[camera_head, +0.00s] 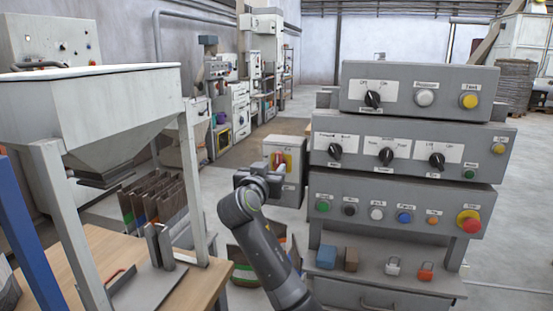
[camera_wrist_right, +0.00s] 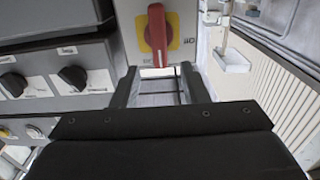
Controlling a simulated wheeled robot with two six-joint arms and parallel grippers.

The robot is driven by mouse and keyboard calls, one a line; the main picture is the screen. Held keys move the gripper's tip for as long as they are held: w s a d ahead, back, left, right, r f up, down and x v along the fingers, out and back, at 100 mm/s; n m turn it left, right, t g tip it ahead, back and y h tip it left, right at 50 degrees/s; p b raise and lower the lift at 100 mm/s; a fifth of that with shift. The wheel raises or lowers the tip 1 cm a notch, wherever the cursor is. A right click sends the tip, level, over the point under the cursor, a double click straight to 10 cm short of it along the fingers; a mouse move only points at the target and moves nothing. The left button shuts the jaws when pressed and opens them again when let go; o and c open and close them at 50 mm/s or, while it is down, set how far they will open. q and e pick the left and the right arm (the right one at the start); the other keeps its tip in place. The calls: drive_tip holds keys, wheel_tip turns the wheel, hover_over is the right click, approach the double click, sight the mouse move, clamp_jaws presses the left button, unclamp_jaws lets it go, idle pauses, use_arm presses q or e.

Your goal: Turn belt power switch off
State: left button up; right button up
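A rotary switch with a red handle on a yellow plate (camera_wrist_right: 158,28) is on a light grey box in the right wrist view. Its handle stands upright in that view, and the small lettering beside it is hard to read. In the head view the light grey box (camera_head: 291,190) stands left of the control panels, its switch partly hidden by my right gripper (camera_head: 268,172). In the wrist view my right gripper (camera_wrist_right: 158,86) is open and empty. The handle is beyond its fingertips, not between them. My left gripper is not in view.
Stacked grey control panels (camera_head: 404,146) with black knobs and coloured buttons stand close to the right of my right arm. A metal hopper (camera_head: 100,110) stands over a wooden table (camera_head: 205,285) at left. Open floor (camera_head: 500,220) shows at right.

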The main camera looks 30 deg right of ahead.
sight(277, 160)
drive_tip(key=x, duration=0.6)
drive_tip(key=shift+p, duration=0.4)
